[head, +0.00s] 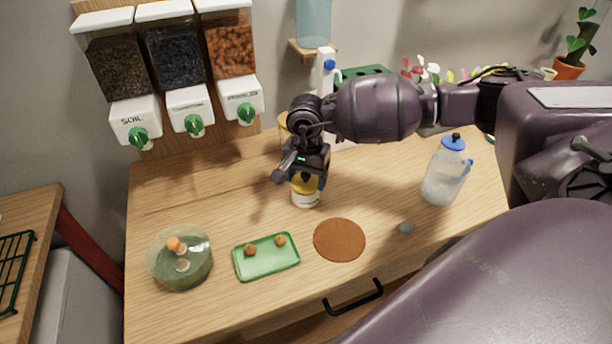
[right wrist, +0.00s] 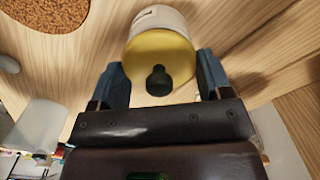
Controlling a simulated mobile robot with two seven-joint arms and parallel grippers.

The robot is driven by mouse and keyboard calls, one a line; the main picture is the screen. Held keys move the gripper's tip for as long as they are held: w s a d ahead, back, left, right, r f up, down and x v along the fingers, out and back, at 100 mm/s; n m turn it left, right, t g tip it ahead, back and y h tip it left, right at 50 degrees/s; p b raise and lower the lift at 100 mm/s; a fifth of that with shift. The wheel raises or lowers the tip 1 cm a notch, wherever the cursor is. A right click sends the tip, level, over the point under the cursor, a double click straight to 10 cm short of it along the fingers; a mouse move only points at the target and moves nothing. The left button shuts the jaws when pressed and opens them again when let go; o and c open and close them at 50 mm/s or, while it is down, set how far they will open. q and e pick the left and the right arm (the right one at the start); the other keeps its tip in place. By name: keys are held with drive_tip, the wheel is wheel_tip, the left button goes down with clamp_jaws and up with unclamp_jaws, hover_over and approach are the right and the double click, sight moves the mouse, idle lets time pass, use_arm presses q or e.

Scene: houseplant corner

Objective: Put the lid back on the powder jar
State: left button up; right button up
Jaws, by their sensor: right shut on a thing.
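The powder jar (head: 305,199) is a small white pot standing upright near the middle of the wooden table. My right gripper (head: 308,178) points down over it and is shut on the yellow lid (right wrist: 160,52), one finger on each side. The lid has a dark knob (right wrist: 158,81) that faces the wrist camera. In the right wrist view the lid lines up with the white jar body (right wrist: 160,18) behind it. Whether it is fully seated or just above the rim I cannot tell. My left gripper is not in view.
A brown cork mat (head: 339,240) and a green tray (head: 266,268) with small brown items lie in front. A glass bowl (head: 180,272) stands at the left. Dispensers (head: 190,98) hang behind.

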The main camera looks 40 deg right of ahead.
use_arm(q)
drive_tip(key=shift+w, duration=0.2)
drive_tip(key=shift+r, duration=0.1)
use_arm(e)
drive_tip(key=o, duration=0.9)
drive_tip(key=shift+o, duration=0.2)
drive_tip(key=shift+r+p, duration=0.3)
drive_tip(key=shift+r, duration=0.35)
drive_tip(key=shift+r+p, duration=0.85)
drive_tip(key=shift+r, duration=1.1)
drive_tip(key=shift+r+p, duration=0.4)
drive_tip(key=shift+r, duration=0.5)
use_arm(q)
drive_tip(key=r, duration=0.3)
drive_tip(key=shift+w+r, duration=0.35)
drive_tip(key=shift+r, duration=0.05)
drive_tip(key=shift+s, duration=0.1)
use_arm(e)
drive_tip(key=shift+c, duration=0.2)
